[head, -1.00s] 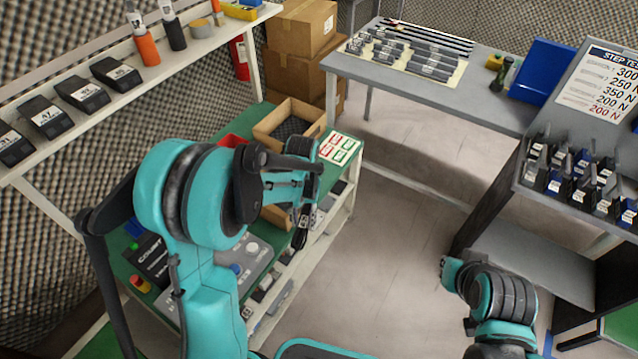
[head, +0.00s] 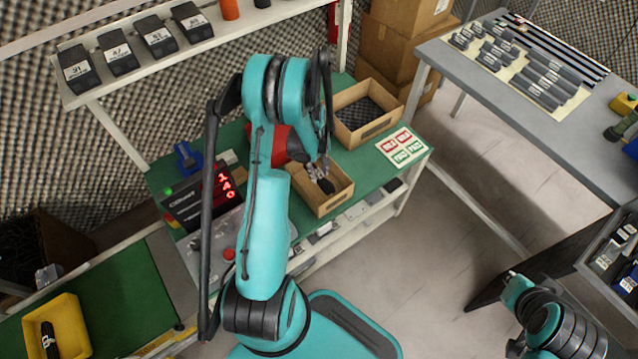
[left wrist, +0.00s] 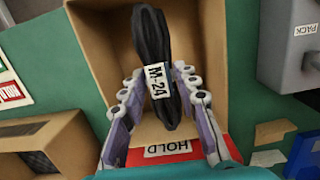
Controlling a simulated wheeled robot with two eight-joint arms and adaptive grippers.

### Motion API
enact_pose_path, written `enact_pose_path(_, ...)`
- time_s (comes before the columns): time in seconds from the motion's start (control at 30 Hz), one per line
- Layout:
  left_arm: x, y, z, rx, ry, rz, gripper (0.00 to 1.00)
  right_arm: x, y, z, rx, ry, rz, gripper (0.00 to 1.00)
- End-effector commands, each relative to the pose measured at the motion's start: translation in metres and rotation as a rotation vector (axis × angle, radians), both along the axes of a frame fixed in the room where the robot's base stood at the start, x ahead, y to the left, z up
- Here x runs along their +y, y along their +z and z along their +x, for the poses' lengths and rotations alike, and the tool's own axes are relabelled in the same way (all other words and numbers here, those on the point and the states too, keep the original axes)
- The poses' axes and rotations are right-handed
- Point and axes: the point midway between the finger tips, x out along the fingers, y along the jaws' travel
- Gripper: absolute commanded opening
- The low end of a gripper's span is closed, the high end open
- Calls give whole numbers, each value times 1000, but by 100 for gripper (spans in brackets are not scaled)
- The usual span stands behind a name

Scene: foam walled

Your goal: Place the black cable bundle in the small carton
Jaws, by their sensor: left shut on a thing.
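The black cable bundle (left wrist: 152,45), with a white M-24 label, sits between the fingers of my left gripper (left wrist: 158,88) in the left wrist view. My left gripper (head: 318,172) is shut on it and points down at the small carton (head: 336,204), an open cardboard box on the green bench. The carton (left wrist: 90,40) also fills the middle of the left wrist view, behind the bundle. The bundle's dark end shows at the carton's opening in the head view; whether it touches the bottom I cannot tell. My right gripper (head: 515,287) is at the lower right, its fingers unclear.
A larger foam-lined carton (head: 398,113) stands behind the small one. A red HOLD bin (left wrist: 190,150) adjoins the small carton. A label card (head: 403,147) lies at the bench's right end. A display box (head: 205,195) stands left. Open floor lies to the right.

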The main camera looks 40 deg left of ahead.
Motion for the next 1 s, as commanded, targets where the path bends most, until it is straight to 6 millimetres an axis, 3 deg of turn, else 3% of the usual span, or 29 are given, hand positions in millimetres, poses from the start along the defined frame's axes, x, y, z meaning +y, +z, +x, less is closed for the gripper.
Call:
enact_pose_path(0.03,0,-10,0,0,-1,0,0,0,-5,0,0,0,0,0)
enact_pose_path(0.23,0,-25,0,1,-3,0,0,0,-10,0,0,0,0,0)
enact_pose_path(0.43,0,-54,0,1,-3,0,0,0,-21,0,0,0,0,0)
enact_pose_path(0.83,-1,-58,0,0,-4,0,0,0,-25,0,0,0,0,0)
enact_pose_path(0.87,-1,-57,0,0,-4,0,38,0,-24,0,0,0,0,0)
enact_pose_path(0.9,-1,-57,0,0,-4,0,49,0,-23,0,0,0,0,0)
enact_pose_path(1.0,0,-56,0,0,-4,0,51,0,-23,0,0,0,0,0)
